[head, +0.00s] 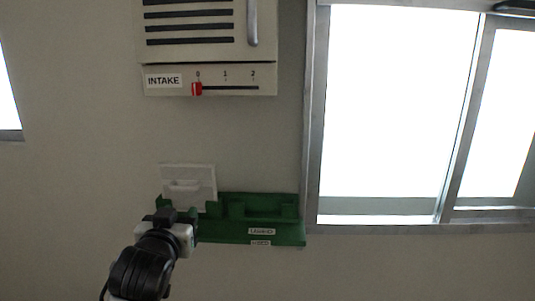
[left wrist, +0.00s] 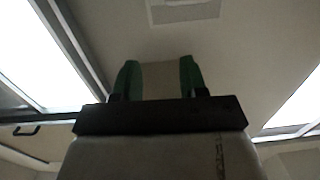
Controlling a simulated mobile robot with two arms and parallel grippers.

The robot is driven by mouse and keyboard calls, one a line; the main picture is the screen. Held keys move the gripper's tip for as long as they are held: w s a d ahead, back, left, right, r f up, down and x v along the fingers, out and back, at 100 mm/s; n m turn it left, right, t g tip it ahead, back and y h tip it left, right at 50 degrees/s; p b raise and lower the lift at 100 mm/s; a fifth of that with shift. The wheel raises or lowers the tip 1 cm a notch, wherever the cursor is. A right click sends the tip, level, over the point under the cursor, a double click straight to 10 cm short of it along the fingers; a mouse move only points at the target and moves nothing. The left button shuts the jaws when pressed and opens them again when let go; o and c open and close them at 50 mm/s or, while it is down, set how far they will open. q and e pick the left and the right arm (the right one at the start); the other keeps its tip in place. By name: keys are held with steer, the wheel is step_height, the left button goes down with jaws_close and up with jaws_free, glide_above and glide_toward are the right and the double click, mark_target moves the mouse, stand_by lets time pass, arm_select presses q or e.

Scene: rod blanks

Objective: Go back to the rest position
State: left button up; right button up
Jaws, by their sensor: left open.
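My left gripper (head: 178,218) is in the lower left of the head view, in front of the left end of a green wall rack (head: 275,236). Its body hides part of the rack, and I cannot tell from this view whether it touches it. In the left wrist view the two green fingers of my left gripper (left wrist: 160,80) stand apart, with only a plain pale surface seen between them. It is open and holds nothing visible. My right gripper is in neither view.
A pale plate (head: 190,176) stands at the rack's left end. Above is a vented panel (head: 208,52) marked INTAKE, with a red slider (head: 196,89) at 0. A bright window (head: 395,100) is to the right.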

arm_select(q)
steer(key=s+a+f+g, duration=0.1)
steer(key=s+f+g, duration=0.3)
steer(key=s+f, duration=0.5)
steer(key=s+f+g, duration=0.3)
steer(key=s+f, duration=0.2)
steer(key=f, duration=0.8)
steer(key=s+a+f+m+g, duration=0.1)
steer(key=s+f+g, duration=0.35)
steer(key=s, duration=0.45)
steer(key=s+f+m+g, duration=0.1)
steer(key=s+f+g, duration=0.2)
steer(key=s+f, duration=0.5)
step_height(320, 180, down, 25)
steer(key=s+b, duration=0.2)
steer(key=s, duration=0.1)
steer(key=s+a+f+g, duration=0.2)
steer(key=s+a+f, duration=0.1)
steer(key=s+f, duration=1.2)
step_height(320, 180, down, 2)
steer(key=shift+s+f+b, duration=0.15)
steer(key=shift+s+b, duration=0.25)
